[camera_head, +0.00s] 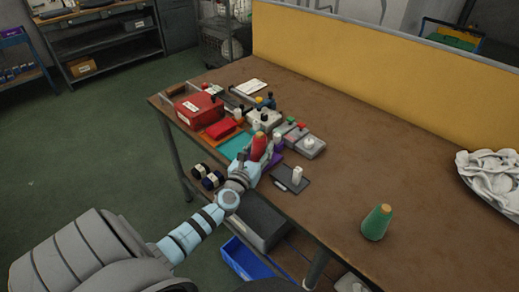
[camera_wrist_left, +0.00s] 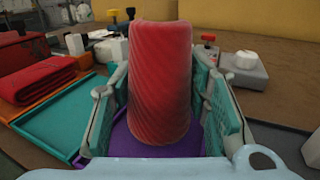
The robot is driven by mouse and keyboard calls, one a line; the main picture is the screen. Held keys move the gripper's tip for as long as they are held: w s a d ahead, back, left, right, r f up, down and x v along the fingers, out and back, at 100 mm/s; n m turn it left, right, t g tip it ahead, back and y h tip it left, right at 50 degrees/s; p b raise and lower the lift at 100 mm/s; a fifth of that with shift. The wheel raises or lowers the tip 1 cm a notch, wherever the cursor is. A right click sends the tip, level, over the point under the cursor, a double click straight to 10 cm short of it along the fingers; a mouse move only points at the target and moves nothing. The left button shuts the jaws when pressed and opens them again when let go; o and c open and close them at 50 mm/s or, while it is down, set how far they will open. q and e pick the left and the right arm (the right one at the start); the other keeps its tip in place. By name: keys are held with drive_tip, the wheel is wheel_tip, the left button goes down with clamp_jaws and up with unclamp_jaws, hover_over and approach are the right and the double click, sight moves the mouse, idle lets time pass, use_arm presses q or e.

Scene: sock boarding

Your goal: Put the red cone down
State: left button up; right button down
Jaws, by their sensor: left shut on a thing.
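The red cone (camera_head: 259,147) is upright between the fingers of my left gripper (camera_head: 256,158), which is shut on it. In the left wrist view the cone (camera_wrist_left: 160,85) fills the middle, with a finger pad on each side. A purple tray (camera_head: 274,160) lies under or just behind the gripper; in the wrist view the purple surface (camera_wrist_left: 120,142) shows below the cone. I cannot tell whether the cone's base touches it. My right gripper does not show in either view.
A teal tray (camera_head: 236,145), an orange tray with folded red cloth (camera_head: 221,128) and a red box (camera_head: 199,109) lie left of the cone. A dark plate with a white peg (camera_head: 297,175) is to the right. A green cone (camera_head: 377,222) stands on bare table, with white cloth (camera_head: 490,172) farther right.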

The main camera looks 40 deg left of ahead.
use_arm(q)
drive_tip(key=o, duration=0.9)
drive_tip(key=shift+f, duration=0.2)
drive_tip(key=o, duration=0.5)
drive_tip(key=shift+r, duration=0.1)
drive_tip(key=shift+c, duration=0.2)
drive_tip(key=shift+r, duration=0.2)
drive_tip(key=v, duration=1.2)
drive_tip(key=shift+p, duration=0.35)
